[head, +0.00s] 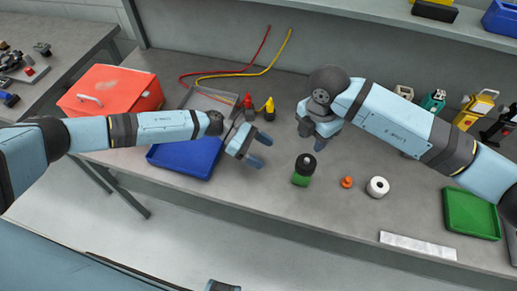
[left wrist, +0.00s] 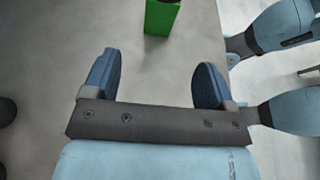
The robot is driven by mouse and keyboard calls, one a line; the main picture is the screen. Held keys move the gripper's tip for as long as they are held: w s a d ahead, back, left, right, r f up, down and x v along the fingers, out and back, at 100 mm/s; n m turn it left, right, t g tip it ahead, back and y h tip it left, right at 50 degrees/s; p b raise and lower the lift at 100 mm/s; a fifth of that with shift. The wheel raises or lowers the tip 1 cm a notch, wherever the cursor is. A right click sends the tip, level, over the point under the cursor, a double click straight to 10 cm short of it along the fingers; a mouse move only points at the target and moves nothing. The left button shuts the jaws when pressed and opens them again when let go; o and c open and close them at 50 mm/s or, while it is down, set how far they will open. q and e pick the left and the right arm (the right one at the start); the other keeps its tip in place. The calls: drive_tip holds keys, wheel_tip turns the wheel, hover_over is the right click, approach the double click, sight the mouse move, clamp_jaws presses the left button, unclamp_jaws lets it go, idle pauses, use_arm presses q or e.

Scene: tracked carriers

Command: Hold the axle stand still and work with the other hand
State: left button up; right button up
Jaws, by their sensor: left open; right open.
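A small green block (head: 300,180) with a black round part (head: 305,163) and a light tip on top stands upright on the bench; it is likely the axle stand. A green block also shows at the top edge of the left wrist view (left wrist: 162,16), its upper part cut off. My left gripper (head: 260,149) is open and empty, to the left of the block and apart from it. Its two blue fingers show in the left wrist view (left wrist: 156,72) with nothing between them. My right gripper (head: 312,138) is open and empty behind the block, pointing down.
An orange piece (head: 347,182) and a white ring (head: 378,187) lie right of the block. A blue tray (head: 185,158) and red toolbox (head: 112,92) are left, a green tray (head: 472,214) far right. A white strip (head: 418,245) lies near the front edge.

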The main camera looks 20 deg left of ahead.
sight(298, 172)
use_arm(q)
drive_tip(key=x, duration=1.3)
